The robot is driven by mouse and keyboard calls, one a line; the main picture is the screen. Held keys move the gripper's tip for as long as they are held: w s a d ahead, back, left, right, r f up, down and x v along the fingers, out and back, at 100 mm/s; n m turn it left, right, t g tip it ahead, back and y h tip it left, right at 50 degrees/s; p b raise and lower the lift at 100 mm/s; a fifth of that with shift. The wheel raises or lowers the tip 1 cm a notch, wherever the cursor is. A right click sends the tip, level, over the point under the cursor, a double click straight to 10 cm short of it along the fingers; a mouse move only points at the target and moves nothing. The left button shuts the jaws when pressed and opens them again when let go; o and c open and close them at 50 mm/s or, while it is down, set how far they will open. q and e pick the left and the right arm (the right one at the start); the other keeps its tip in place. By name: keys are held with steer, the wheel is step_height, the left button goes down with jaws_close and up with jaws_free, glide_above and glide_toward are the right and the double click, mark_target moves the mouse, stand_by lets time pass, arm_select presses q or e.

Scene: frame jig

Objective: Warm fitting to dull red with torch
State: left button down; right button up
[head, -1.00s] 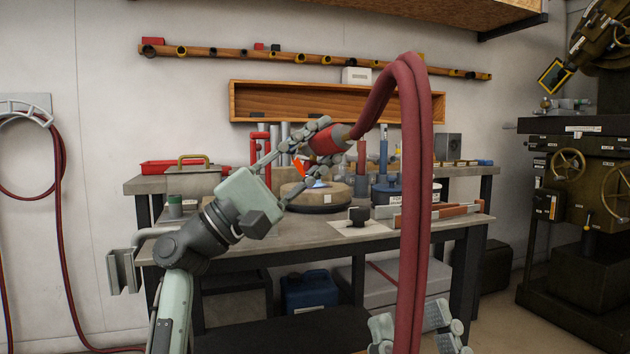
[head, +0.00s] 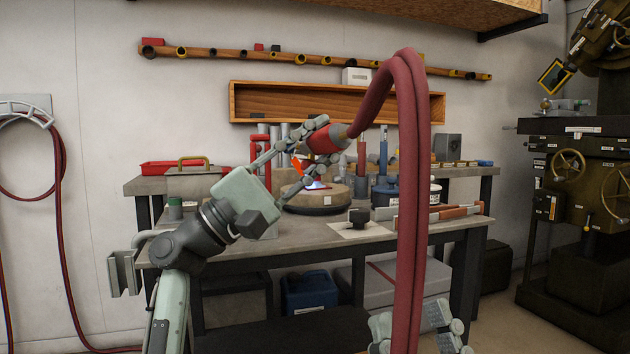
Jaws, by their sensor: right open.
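My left gripper (head: 308,155) is at the red torch (head: 325,139), its fingers around the torch body above the bench. A thick dark red hose (head: 408,180) runs from the torch's back end, arches up and hangs down in front of the bench. Below the torch, a bright bluish-white and pinkish glow (head: 317,184) sits over a round tan block (head: 335,196) on a dark base. The fitting cannot be made out clearly in the glow and behind my fingers. My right gripper (head: 415,332) is low at the bottom edge, open and empty, partly behind the hose.
The bench (head: 290,243) carries a grey box with a brass handle (head: 192,179), a red tray (head: 165,167), a black-knobbed item (head: 359,216) and blue containers (head: 385,192). The hanging hose crosses the bench front. A dark machine (head: 585,180) stands right.

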arm_select(q)
steer(key=shift+s+a+r+p, duration=0.45)
steer(key=shift+s+r+p, duration=0.1)
steer(key=shift+r, duration=0.25)
steer(key=shift+s+a+r+p, duration=0.4)
steer(key=shift+s+r+p, duration=0.1)
steer(key=shift+r, duration=0.25)
steer(key=s+a+r+p, duration=0.3)
steer(key=s+r+p, duration=0.1)
steer(key=r+p, duration=0.1)
steer(key=shift+a+r, duration=0.2)
steer(key=shift+r, duration=0.25)
steer(key=shift+w, duration=0.1)
step_height(320, 180, up, 4)
steer(key=p, duration=0.3)
